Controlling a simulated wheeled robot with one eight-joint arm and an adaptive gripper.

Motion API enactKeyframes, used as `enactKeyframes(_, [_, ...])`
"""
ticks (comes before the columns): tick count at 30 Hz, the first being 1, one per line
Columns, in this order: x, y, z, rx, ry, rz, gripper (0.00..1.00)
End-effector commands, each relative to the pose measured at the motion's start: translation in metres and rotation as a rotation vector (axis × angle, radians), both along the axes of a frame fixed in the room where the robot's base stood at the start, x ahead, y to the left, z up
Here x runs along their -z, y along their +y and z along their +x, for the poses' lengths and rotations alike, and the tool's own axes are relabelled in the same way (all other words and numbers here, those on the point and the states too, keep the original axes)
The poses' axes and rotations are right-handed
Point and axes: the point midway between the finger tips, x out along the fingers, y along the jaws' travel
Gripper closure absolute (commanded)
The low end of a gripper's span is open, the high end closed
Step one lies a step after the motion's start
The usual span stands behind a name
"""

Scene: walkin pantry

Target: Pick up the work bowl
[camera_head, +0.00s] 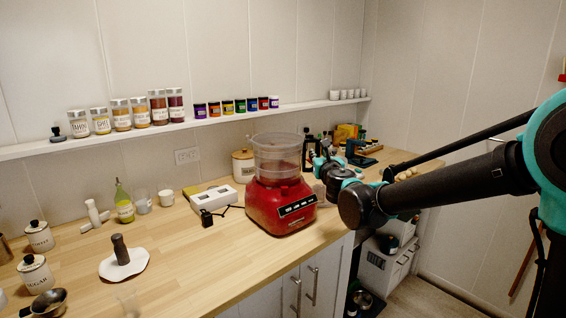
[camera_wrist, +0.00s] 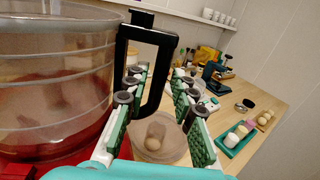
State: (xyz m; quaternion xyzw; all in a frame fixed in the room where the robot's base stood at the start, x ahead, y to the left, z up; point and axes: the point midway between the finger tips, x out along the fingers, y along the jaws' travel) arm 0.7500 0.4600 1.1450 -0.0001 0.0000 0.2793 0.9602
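The work bowl (camera_head: 277,158) is a clear cylinder standing upright on the red food processor base (camera_head: 281,205). In the wrist view the bowl (camera_wrist: 55,80) fills the left side, and its black loop handle (camera_wrist: 122,55) reaches toward the middle. My gripper (camera_wrist: 160,84) is open, with green-padded fingers on either side of the handle's outer upright. I see no clear contact with it. In the head view my gripper (camera_head: 325,164) is just right of the bowl, partly hidden by my wrist.
A white box (camera_head: 213,197) and a black item (camera_head: 207,218) lie left of the base. A clear bowl with a round item (camera_wrist: 153,143) stands beyond my fingers. A green tray (camera_wrist: 236,138) is further right. A shelf (camera_head: 230,118) with jars runs along the wall.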

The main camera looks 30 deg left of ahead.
Motion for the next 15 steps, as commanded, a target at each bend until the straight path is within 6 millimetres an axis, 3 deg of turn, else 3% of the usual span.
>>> enactKeyframes(4, [0.000, 0.010, 0.016, 0.001, 0.000, 0.000, 0.75])
enactKeyframes(11, [0.000, 0.012, 0.018, 0.000, 0.000, 0.000, 0.75])
enactKeyframes(15, [0.000, 0.011, 0.018, 0.000, 0.000, 0.000, 0.91])
